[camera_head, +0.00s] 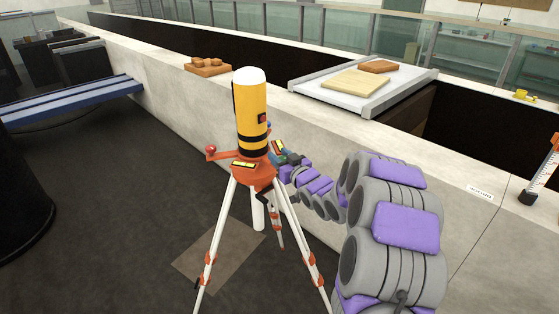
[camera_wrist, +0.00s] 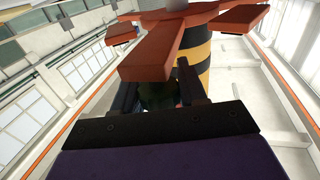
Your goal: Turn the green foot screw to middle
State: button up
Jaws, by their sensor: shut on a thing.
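A yellow instrument (camera_head: 250,112) with black bands and a white top stands upright on an orange tripod head (camera_head: 252,178). A red foot screw (camera_head: 210,150) is on the left arm of the orange base. The green foot screw (camera_wrist: 157,96) shows as a dark green shape between my fingers, under an orange arm (camera_wrist: 152,52) of the base. My gripper (camera_wrist: 158,88) is shut on it. The screw's turn angle cannot be read.
White tripod legs (camera_head: 215,240) spread below the base, close to my arm. A concrete flume wall (camera_head: 400,165) runs behind. On it are a brown block tray (camera_head: 208,70) and a white board (camera_head: 320,91) with flat blocks. A blue bench (camera_head: 70,103) stands at left.

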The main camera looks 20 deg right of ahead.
jog(key=m+h+b, duration=0.2)
jog(key=h+b, duration=0.1)
jog(key=h, duration=0.1)
jog(key=shift+d+m, duration=0.1)
jog(key=shift+m, duration=0.2)
jog(key=m+h, duration=0.2)
jog(key=h, duration=0.1)
jog(key=shift+d+r+g+p, duration=0.15)
jog(key=shift+g+p, duration=0.25)
jog(key=h+p, duration=0.1)
jog(key=m+g+h+p, duration=0.1)
jog(key=shift+d+r+m+h, duration=0.1)
jog(key=shift+r+m+h, duration=0.1)
jog(key=shift+m+h, duration=0.1)
jog(key=m+g+h+p, duration=0.1)
jog(key=m+h+p, duration=0.1)
jog(key=h+p, duration=0.1)
jog(key=shift+s+d+g+p, duration=0.15)
jog(key=shift+g+p, duration=0.25)
jog(key=shift+p, duration=0.5)
jog(key=m+g+h+p, duration=0.1)
jog(key=p, duration=0.1)
jog(key=m+g+h+p, duration=0.1)
jog(key=p, duration=0.1)
jog(key=m+g+h+p, duration=0.1)
jog(key=shift+s+d+f+m+g+h+p, duration=0.1)
jog(key=shift+s+d+m+g+h+p, duration=0.05)
jog(key=shift+d+m+g+h+p, duration=0.2)
jog(key=shift+f, duration=0.1)
jog(key=o, duration=1)
